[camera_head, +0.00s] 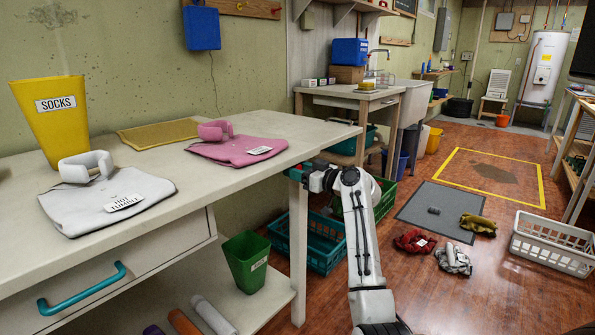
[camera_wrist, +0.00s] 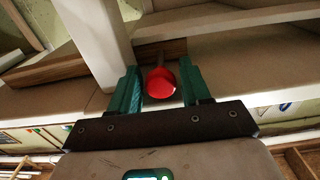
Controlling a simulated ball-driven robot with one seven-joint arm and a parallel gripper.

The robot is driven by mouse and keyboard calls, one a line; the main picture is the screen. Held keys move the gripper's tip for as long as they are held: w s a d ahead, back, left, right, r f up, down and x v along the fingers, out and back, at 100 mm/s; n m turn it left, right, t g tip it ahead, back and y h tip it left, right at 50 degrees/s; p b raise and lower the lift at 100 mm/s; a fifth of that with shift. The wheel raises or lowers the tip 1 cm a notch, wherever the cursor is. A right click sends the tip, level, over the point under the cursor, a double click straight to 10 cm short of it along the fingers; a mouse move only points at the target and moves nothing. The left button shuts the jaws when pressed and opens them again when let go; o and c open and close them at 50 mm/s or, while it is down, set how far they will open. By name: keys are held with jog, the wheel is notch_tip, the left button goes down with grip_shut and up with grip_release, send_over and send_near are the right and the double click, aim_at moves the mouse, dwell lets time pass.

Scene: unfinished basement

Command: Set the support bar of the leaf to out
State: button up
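The white worktable (camera_head: 230,150) runs from the left to the centre of the head view. I cannot clearly tell the leaf from the rest of the top. In the wrist view, a round red knob (camera_wrist: 160,83) sits at the front of a brown wooden bar (camera_wrist: 172,50) under a pale board. My gripper (camera_wrist: 161,88) has its two teal fingers on either side of the knob, with narrow gaps, so it looks open around it. In the head view my gripper (camera_head: 298,174) is just below the table's right edge, beside the leg; the knob is hidden there.
A pink folded cloth (camera_head: 238,148), a grey cloth (camera_head: 105,195) and a yellow bin (camera_head: 55,120) are on the table. Below are a green bin (camera_head: 246,262) and a teal crate (camera_head: 318,245). A grey mat (camera_head: 425,215) and a white basket (camera_head: 552,245) lie right of my arm.

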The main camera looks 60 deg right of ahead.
jog(key=shift+o, duration=0.7)
jog(key=shift+r, duration=0.1)
jog(key=shift+a, duration=0.1)
jog(key=shift+w+a+r, duration=0.1)
jog(key=shift+a, duration=0.25)
jog(key=w+a+p, duration=0.3)
jog(key=a+p, duration=0.3)
jog(key=a, duration=0.4)
jog(key=w+a+p, duration=0.2)
jog(key=a+p, duration=0.3)
jog(key=a, duration=0.5)
jog(key=v, duration=1)
jog(key=a+f+n+g+y+p, duration=0.1)
jog(key=a+f+g+y+p, duration=0.1)
jog(key=a+p, duration=0.3)
jog(key=shift+a+f+n+g+y, duration=0.35)
jog(key=shift+a+g+y, duration=0.35)
jog(key=shift+a, duration=0.95)
